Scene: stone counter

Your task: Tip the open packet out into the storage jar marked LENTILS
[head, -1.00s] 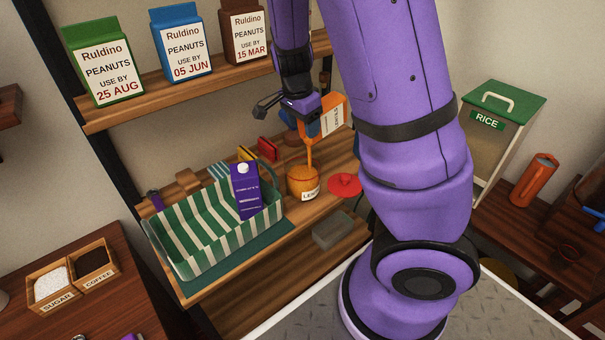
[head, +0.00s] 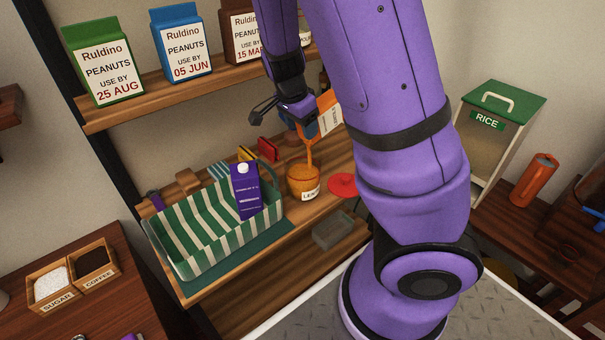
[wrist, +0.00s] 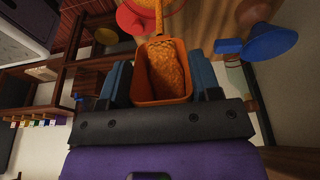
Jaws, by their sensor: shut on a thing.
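My gripper (wrist: 160,92) is shut on an orange open packet (head: 329,117), holding it tilted above the jar. In the wrist view the packet (wrist: 141,90) sits between the two blue fingers with orange lentils inside. An orange stream (head: 310,155) runs from the packet's mouth down into the jar (head: 303,192). The jar stands on the wooden shelf, and its label is partly readable as "LEN". Orange contents show at its open top. A red round lid (head: 342,185) lies to the right of the jar.
A green-and-white striped basket (head: 187,246) with a purple carton (head: 245,190) stands left of the jar. Peanut packets (head: 181,42) line the upper shelf. A RICE bin (head: 490,150) stands at right.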

